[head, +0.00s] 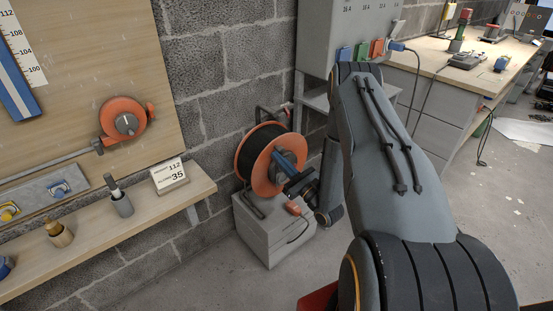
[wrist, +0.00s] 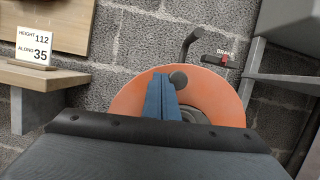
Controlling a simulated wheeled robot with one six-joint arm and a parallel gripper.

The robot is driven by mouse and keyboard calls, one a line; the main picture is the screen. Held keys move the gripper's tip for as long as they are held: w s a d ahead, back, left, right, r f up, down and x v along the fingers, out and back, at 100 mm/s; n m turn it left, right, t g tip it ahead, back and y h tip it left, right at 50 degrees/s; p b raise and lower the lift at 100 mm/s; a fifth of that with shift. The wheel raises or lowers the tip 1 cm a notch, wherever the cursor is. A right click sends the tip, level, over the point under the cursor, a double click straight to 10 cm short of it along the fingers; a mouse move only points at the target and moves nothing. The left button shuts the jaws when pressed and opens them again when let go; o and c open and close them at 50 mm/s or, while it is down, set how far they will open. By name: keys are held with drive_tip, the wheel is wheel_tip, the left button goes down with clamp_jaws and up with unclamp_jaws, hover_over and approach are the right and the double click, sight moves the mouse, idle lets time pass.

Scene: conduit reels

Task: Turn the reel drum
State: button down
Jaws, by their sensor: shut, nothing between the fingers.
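The reel drum (head: 252,165) has orange flanges with black cable wound between them and stands on a grey box by the block wall. Its orange front flange (wrist: 128,103) fills the middle of the wrist view. My gripper (head: 280,157) is in front of that flange. In the wrist view its blue fingers (wrist: 161,85) are together with nothing between them. A dark round knob (wrist: 179,76) shows just right of the fingertips; I cannot tell whether they touch it. The fingers hide part of the flange and hub.
A red brake lever (wrist: 225,59) with a label is behind the reel at upper right. The grey box (head: 262,229) bears the reel. A wooden shelf (head: 150,204) is to the left, with a sign reading 112 and 35 (head: 170,176). A grey cabinet (head: 335,35) is above right.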

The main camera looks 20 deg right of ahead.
drive_tip(key=a, duration=0.1)
drive_tip(key=a+f, duration=0.1)
drive_tip(key=a, duration=0.1)
drive_tip(key=shift+s+f+b, duration=0.3)
drive_tip(key=shift+f, duration=0.1)
drive_tip(key=p, duration=1.4)
approach(263, 156)
drive_tip(key=s+a, duration=0.2)
drive_tip(key=s, duration=0.4)
drive_tip(key=shift+d+r, duration=0.1)
drive_tip(key=shift+d, duration=0.1)
